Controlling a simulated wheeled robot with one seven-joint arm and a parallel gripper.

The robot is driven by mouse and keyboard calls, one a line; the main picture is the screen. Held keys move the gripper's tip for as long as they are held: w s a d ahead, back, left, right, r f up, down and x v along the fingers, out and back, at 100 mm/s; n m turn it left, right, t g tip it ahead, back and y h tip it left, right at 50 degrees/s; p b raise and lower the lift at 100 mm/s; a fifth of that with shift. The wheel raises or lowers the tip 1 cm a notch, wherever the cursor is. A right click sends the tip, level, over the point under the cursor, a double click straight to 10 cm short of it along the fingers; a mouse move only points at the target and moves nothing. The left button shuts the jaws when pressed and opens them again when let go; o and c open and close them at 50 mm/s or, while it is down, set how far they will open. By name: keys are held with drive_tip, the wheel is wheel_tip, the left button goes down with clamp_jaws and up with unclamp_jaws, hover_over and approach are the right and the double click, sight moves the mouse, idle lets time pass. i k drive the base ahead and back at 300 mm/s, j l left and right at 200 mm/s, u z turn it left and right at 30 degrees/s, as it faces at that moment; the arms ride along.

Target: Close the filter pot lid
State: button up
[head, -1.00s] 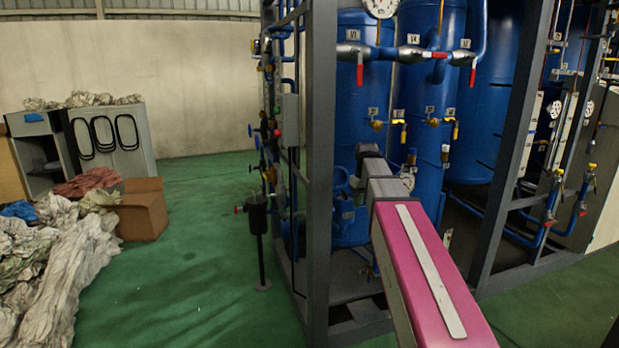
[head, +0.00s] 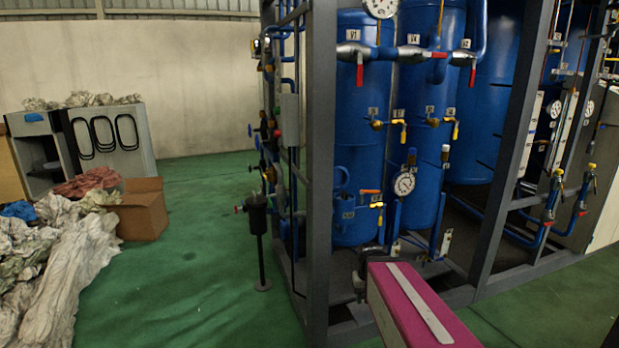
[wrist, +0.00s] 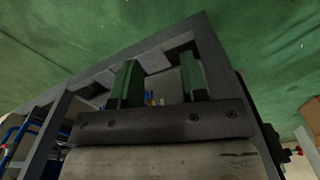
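A dark cylindrical pot (head: 257,212) stands on a thin post left of the rack in the head view. It looks like the filter pot. Its lid is too small and dark for me to tell whether it is open. A dark part with a red knob (wrist: 297,151) shows at the right edge of the wrist view, perhaps the same pot. My gripper (wrist: 158,80) shows two green fingers, spread apart with nothing between them. In the head view my pink arm link is low at the front of the rack, right of the pot, and I cannot make out the fingers.
A grey frame post (head: 321,180) stands between my arm and the pot. Blue tanks (head: 361,120), valves and a gauge (head: 404,183) fill the rack. A cardboard box (head: 143,209) and crumpled sheets (head: 60,265) lie at left. The green floor (head: 200,285) between is clear.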

sight(342, 176)
drive_tip(key=i+j, duration=0.15)
drive_tip(key=j, duration=0.3)
drive_tip(key=i+j, duration=0.1)
drive_tip(key=j, duration=0.35)
drive_tip(key=i+j, duration=0.15)
drive_tip(key=j, duration=0.3)
drive_tip(key=i+j+z, duration=0.1)
drive_tip(key=j, duration=0.35)
drive_tip(key=i+j, duration=0.1)
drive_tip(key=j, duration=0.35)
drive_tip(key=i+j, duration=0.15)
drive_tip(key=j, duration=0.3)
drive_tip(key=i+j, duration=0.1)
drive_tip(key=j, duration=0.35)
drive_tip(key=z, duration=0.05)
